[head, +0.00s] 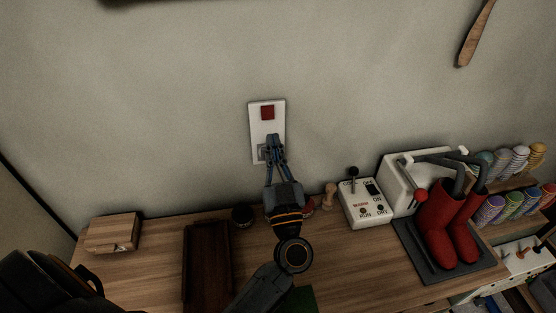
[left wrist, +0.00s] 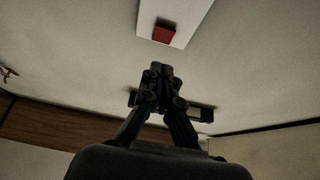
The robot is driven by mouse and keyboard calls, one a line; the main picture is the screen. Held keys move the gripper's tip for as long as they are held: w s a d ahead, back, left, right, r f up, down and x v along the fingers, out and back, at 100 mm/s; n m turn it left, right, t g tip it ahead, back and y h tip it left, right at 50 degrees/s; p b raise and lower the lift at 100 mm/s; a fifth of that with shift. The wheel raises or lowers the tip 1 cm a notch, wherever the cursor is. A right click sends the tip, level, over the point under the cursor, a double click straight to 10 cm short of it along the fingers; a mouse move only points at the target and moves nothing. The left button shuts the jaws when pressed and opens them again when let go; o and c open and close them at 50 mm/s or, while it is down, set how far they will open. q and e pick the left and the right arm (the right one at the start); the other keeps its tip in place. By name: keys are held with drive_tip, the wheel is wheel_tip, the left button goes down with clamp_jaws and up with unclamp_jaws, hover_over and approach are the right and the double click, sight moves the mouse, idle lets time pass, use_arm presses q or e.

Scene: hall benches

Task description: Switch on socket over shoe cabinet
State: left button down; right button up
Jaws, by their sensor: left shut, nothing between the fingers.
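The socket is a white upright plate (head: 257,127) on the wall above the wooden cabinet top (head: 365,268). It has a red square (head: 267,112) in its upper part and a greyish part low down, mostly hidden by my fingers. My left gripper (head: 272,138) is shut and empty, with its fingertips in front of the plate's lower half, below the red square. I cannot tell whether they touch it. In the left wrist view the plate (left wrist: 190,18) and its red square (left wrist: 164,31) show beyond the closed fingertips (left wrist: 160,70). My right gripper is not in view.
On the cabinet top stand a wooden box (head: 113,233), a dark brown tray (head: 207,265), a white control box (head: 364,209) with knobs, and red boots (head: 452,225) on a dark mat. Coloured rolls (head: 505,203) are at the right. The wall around the plate is bare.

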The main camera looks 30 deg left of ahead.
sight(267, 116)
use_arm(q)
drive_tip(key=w+a, duration=0.1)
drive_tip(key=w+a+p, duration=0.1)
drive_tip(key=w, duration=0.1)
drive_tip(key=shift+w+a+r, duration=0.15)
drive_tip(key=shift+w+a, duration=0.1)
drive_tip(key=shift+a, duration=0.1)
drive_tip(key=shift+w+a+f, duration=0.3)
drive_tip(key=shift+w+a, duration=0.1)
drive_tip(key=shift+w, duration=0.15)
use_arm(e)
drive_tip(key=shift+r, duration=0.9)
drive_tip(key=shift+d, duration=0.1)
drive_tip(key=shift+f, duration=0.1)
